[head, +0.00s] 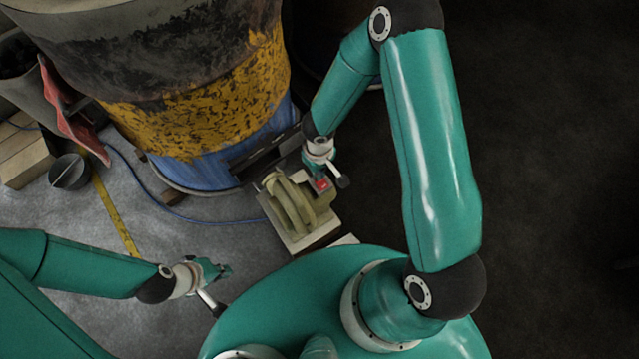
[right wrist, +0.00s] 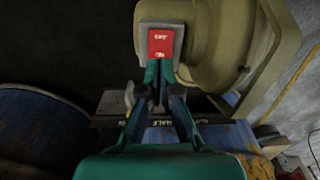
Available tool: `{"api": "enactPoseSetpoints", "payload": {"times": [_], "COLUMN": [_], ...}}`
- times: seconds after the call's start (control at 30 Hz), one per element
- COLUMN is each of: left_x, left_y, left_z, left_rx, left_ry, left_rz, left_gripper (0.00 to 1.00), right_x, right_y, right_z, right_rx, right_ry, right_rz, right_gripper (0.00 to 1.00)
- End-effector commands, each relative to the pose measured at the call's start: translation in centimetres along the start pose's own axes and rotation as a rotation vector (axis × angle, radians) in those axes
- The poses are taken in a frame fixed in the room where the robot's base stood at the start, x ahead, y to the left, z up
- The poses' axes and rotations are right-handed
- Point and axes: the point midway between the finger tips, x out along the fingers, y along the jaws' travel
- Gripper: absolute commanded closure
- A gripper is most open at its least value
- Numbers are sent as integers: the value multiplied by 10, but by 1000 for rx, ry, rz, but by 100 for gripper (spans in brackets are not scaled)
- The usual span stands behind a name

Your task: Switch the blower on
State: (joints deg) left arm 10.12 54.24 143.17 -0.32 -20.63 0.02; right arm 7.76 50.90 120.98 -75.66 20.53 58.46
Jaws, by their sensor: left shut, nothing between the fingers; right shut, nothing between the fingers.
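The olive-coloured blower (head: 290,208) sits on a pale block beside the barrel in the head view. Its red switch (head: 322,184) faces up on its right side. The right wrist view shows the red switch (right wrist: 161,42) large, in a grey surround on the blower's body (right wrist: 215,40). My right gripper (head: 318,172) is shut and empty, close to the switch. In the right wrist view its fingertips (right wrist: 159,70) appear at the switch's lower edge; I cannot tell if they touch. My left gripper (head: 226,270) is shut and empty above the floor, away from the blower.
The large rusty barrel (head: 200,90), yellow, blue and black, stands behind the blower. A dark ledge (head: 262,152) juts from its side near my right gripper. A blue cable (head: 180,214) and a yellow strip (head: 115,215) lie on the grey floor. The dark floor at right is clear.

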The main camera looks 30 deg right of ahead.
Motion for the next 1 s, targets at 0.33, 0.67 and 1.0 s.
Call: {"api": "enactPoseSetpoints", "payload": {"times": [0.33,0.67,1.0], "left_x": [5,10,15], "left_y": [-2,-4,-5], "left_z": [0,0,0], "left_rx": [0,0,0], "left_ry": [0,0,0], "left_rz": [0,0,0], "left_gripper": [100,100,100], "right_x": [5,9,13], "right_y": [0,0,0], "right_z": [0,0,0], "right_rx": [0,1,1], "right_ry": [0,0,0], "right_rz": [0,0,0], "right_gripper": [100,100,100]}}
